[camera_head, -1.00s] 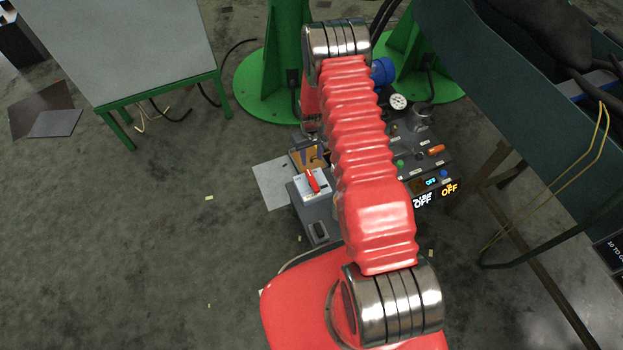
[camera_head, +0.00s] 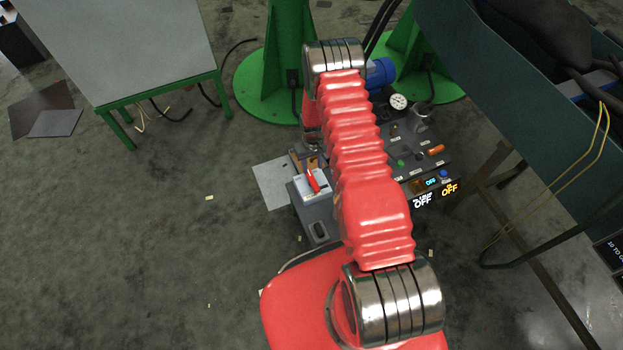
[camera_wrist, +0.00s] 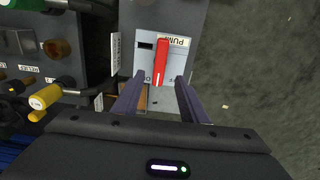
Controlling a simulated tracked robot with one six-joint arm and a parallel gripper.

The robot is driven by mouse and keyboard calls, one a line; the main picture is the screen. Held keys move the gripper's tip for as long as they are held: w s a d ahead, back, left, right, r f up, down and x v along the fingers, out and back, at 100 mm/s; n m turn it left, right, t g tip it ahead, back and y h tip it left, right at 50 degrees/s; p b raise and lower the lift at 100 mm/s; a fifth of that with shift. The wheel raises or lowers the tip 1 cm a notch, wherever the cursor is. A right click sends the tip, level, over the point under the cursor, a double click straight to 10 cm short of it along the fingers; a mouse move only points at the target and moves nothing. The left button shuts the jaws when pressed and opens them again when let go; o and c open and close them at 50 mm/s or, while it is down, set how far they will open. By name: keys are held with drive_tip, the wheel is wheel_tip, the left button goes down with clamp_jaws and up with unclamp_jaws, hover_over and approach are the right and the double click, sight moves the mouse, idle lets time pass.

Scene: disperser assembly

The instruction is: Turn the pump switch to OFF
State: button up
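The pump switch is a red lever (camera_wrist: 161,62) on a pale plate (camera_wrist: 145,62) marked PUMP, part of whose lettering is covered. In the wrist view the lever points along the picture's vertical, its lower end between my fingertips. In the head view the red lever (camera_head: 313,180) sits on its pale box (camera_head: 323,191) left of my arm. My gripper (camera_wrist: 159,79) is open, one finger on each side of the lever, with gaps visible. I cannot tell whether a finger touches it. In the head view my gripper is mostly hidden by my arm.
A control panel with a green button (camera_head: 400,163), an orange switch (camera_head: 436,149) and lit OFF displays (camera_head: 450,189) is right of my arm. A yellow-handled valve (camera_wrist: 45,97) is at left in the wrist view. Open floor (camera_head: 180,250) is left of the machine.

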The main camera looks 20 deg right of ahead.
sight(312, 180)
drive_tip(key=shift+f, duration=4.95)
clamp_jaws()
drive_tip(key=shift+a, duration=0.15)
